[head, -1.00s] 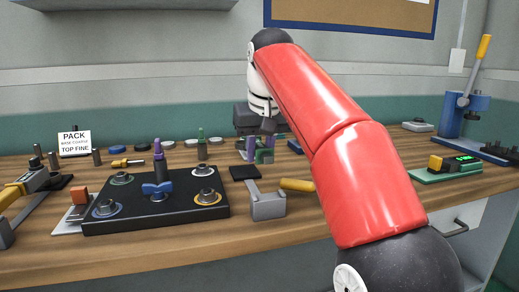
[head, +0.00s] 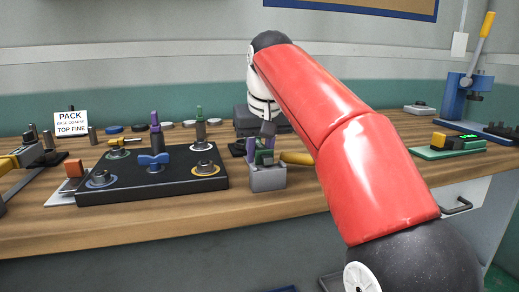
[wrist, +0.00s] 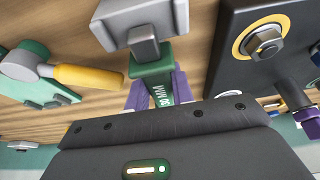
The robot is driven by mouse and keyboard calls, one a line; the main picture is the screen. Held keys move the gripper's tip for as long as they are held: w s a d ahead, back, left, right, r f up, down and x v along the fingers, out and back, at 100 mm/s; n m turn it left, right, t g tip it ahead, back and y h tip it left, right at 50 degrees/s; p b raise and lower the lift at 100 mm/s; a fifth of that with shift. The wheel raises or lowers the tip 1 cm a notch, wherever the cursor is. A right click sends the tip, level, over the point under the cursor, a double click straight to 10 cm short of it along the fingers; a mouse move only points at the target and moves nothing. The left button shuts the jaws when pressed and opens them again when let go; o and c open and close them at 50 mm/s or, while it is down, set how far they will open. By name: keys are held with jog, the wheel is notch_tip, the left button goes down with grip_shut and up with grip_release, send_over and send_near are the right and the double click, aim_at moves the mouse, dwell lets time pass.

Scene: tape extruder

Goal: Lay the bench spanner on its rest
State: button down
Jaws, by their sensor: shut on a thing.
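My gripper (wrist: 152,92) has purple fingers shut on the bench spanner (wrist: 152,72), a green body marked "30 MM" with a dark grey end. The spanner also shows between the fingers in the head view (head: 265,151). Its dark end overlaps a light grey block (wrist: 124,18), which looks like the rest; the block stands at the bench's front in the head view (head: 268,180). I cannot tell whether the spanner touches or bears on it. My gripper's body hides the far end of the spanner in the wrist view.
A black plate (head: 130,190) with ringed bolts, a blue knob (head: 154,161) and upright purple and green pieces stands left of the block. A yellow handle (head: 297,158) lies just right. A green fixture (head: 445,150) and a blue press (head: 455,100) stand further right.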

jog(key=c, duration=1.1)
grip_release()
jog(key=shift+r, duration=0.1)
jog(key=p+v, duration=0.3)
jog(key=v, duration=0.4)
jog(key=shift+s+r, duration=0.1)
jog(key=shift+r, duration=0.15)
jog(key=shift+s+d, duration=0.1)
